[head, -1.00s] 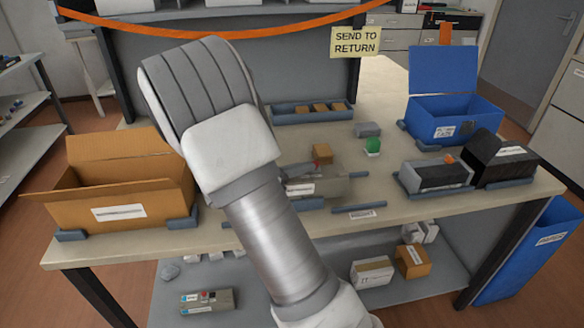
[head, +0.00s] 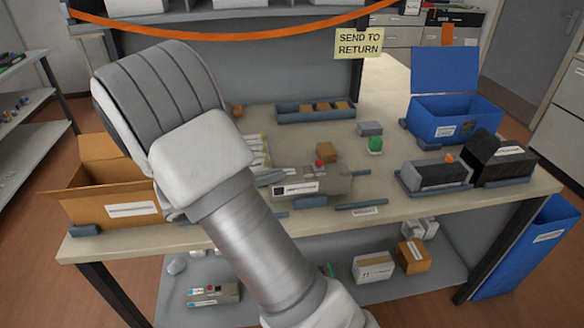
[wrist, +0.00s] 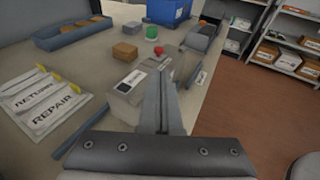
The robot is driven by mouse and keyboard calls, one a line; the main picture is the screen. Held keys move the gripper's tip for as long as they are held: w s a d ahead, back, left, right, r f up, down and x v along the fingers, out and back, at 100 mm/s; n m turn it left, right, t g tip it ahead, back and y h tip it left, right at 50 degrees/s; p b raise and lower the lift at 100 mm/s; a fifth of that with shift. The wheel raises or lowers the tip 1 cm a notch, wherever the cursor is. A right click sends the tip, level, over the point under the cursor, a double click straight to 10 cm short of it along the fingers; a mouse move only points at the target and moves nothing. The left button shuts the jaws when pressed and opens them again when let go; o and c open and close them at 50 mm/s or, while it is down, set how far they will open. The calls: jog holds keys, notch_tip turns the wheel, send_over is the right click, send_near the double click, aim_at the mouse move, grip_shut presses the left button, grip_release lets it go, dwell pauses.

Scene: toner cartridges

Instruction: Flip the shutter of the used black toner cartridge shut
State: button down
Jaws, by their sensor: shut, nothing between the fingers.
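A dark grey-and-black cartridge (head: 435,176) with a small orange piece on top lies in a tray on the table's right side. Beside it is a black box-like item (head: 508,167) with a white label and a dark raised part at its left. I cannot tell which part is a shutter. A grey unit (head: 310,187) with a red knob and white label sits mid-table; it also shows in the wrist view (wrist: 128,92). My gripper (wrist: 162,75) is shut and empty, overlapping this unit's right side in the wrist view.
An open cardboard box (head: 105,212) stands at the left and an open blue bin (head: 455,127) at the back right. RETURN and REPAIR labelled packets (wrist: 45,100) lie left of the grey unit. A brown block (head: 326,152) and green item (head: 375,145) stand behind it.

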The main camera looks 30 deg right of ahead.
jog(key=shift+v, duration=1.6)
jog(key=s+d+r+m+g+y+p, duration=0.2)
jog(key=s+r+m+g+y+p, duration=0.15)
jog(key=s+r+m+y, duration=0.65)
jog(key=s+a+r+m+t+y+p, duration=0.5)
jog(key=s+r+m, duration=0.5)
jog(key=s, duration=0.2)
jog(key=a+t, duration=0.1)
jog(key=a, duration=0.1)
jog(key=shift+a+r, duration=0.2)
jog(key=shift+a, duration=0.05)
